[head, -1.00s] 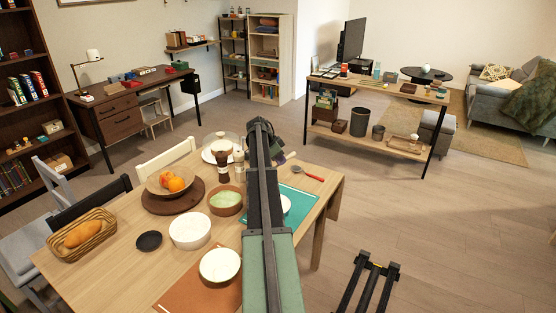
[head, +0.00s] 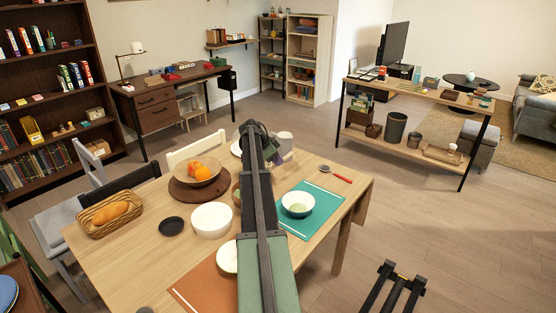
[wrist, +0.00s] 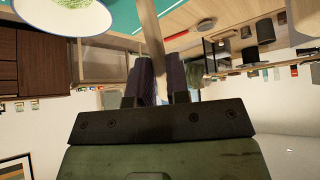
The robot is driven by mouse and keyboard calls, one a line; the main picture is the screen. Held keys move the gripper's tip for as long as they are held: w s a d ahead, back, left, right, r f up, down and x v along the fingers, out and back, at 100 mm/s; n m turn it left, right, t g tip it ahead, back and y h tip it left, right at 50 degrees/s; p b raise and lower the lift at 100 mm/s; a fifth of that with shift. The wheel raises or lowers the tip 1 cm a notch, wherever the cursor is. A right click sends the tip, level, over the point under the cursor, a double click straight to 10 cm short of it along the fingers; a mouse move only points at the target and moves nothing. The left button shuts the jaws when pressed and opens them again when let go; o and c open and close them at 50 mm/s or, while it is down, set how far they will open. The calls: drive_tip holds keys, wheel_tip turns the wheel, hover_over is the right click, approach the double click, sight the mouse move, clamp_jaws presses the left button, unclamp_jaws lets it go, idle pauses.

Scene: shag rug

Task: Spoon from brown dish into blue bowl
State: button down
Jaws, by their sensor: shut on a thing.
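My gripper (wrist: 161,78) is shut on a thin tan strip (wrist: 151,30), which looks like a wooden spoon's handle; its far end is out of view. In the head view my arm hides most of the gripper, above the table's far side. A pale bowl with something green inside (head: 298,205) stands on a teal mat; a bowl also shows at the wrist view's top left (wrist: 58,4). A brown-green dish (head: 236,192) is mostly hidden behind my arm.
The table (head: 130,262) also holds a white bowl (head: 211,221), another pale bowl (head: 227,260), a fruit bowl (head: 197,175), a bread basket (head: 112,216), a small black dish (head: 171,227) and a red-handled utensil (head: 336,174). Table room is free right of the teal mat.

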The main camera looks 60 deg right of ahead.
sight(273, 166)
drive_tip(key=f+b, duration=0.3)
drive_tip(key=f, duration=0.1)
drive_tip(key=f+b, duration=0.2)
drive_tip(key=shift+w+a+f+b, duration=0.3)
drive_tip(key=shift+w+a+b, duration=0.05)
drive_tip(key=shift+w+a, duration=0.05)
drive_tip(key=shift+w+a+r+t+y+p, duration=0.35)
drive_tip(key=shift+r+t+y+p, duration=0.05)
drive_tip(key=shift+p, duration=0.55)
wheel_tip(273, 166, up, 2)
drive_tip(key=t+y+p, duration=0.1)
drive_tip(key=p, duration=0.2)
drive_tip(key=shift+s+d+r, duration=0.15)
drive_tip(key=shift+s+d+r+t+y+p, duration=0.15)
drive_tip(key=shift+r+t+y+p, duration=0.1)
drive_tip(key=shift+r+p, duration=0.25)
drive_tip(key=shift+s+d+r+t+y+p, duration=0.1)
drive_tip(key=shift+r+t+y+p, duration=0.2)
drive_tip(key=shift+p, duration=0.4)
drive_tip(key=shift+r, duration=0.1)
